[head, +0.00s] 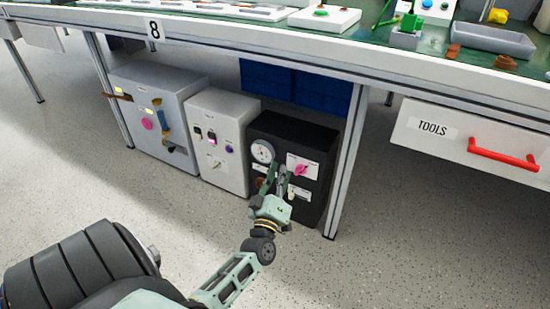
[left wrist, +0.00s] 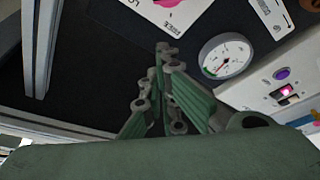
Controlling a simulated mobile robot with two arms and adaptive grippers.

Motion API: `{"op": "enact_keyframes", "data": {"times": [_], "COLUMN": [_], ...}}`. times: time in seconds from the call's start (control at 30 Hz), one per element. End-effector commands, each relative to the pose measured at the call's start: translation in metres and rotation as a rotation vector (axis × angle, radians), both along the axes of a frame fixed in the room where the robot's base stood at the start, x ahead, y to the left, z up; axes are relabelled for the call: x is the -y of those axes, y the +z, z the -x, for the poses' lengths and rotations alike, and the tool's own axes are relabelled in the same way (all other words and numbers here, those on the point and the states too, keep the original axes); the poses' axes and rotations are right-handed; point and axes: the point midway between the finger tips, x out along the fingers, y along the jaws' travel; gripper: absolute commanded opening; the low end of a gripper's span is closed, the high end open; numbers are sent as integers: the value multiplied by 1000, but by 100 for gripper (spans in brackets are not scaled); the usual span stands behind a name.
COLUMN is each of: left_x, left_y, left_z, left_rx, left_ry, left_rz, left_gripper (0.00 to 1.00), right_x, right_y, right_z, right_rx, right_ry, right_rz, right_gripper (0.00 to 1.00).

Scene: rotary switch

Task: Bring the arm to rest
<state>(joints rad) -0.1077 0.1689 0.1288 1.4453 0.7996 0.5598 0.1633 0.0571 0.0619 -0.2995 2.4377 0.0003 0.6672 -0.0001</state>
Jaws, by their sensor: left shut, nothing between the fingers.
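My left gripper (head: 284,172) is in front of the black box (head: 322,149) under the workbench. Its fingers are shut and empty, just below and left of a pink rotary knob (head: 300,170) on a white plate. In the left wrist view the shut fingertips (left wrist: 165,50) point at the black panel, below the white plate with the pink knob (left wrist: 172,4). I cannot tell whether the fingertips touch the panel. A round gauge (head: 263,151) is on the box's left part; it also shows in the left wrist view (left wrist: 226,57). My right gripper is out of view.
A white box (head: 217,141) and a grey box (head: 158,113) with switches stand left of the black box. The workbench edge (head: 300,56) runs above them. A TOOLS drawer (head: 450,137) with a red handle hangs at right. The floor in front is clear.

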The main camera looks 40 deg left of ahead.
Motion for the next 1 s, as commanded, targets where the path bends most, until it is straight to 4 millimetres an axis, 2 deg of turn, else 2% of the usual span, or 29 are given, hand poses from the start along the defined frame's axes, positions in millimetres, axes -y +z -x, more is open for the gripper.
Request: {"op": "enact_keyframes", "data": {"times": [0.1, 0.23, 0.53, 0.63, 0.67, 0.77, 0.87, 1.0], "left_x": [9, 15, 17, 25, 31, 59, 101, 160], "left_y": [-4, -7, -9, 4, 12, 55, 115, 204], "left_z": [19, 30, 35, 34, 33, 32, 38, 63], "left_rx": [-4, -2, 3, 20, 32, 96, 196, 361], "left_ry": [0, 0, 1, -12, -20, -60, -110, -162], "left_rz": [0, 0, -2, -21, -34, -100, -194, -322], "left_gripper": [0, 0, 0, 0, 0, 0, 0, 0], "right_x": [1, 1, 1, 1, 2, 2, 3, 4], "right_y": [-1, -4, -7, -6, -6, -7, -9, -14], "right_z": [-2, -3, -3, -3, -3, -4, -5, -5], "right_rx": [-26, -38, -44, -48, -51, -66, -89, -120], "right_ry": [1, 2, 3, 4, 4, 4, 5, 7], "right_rz": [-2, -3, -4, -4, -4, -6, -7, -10], "right_gripper": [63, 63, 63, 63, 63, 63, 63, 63]}}
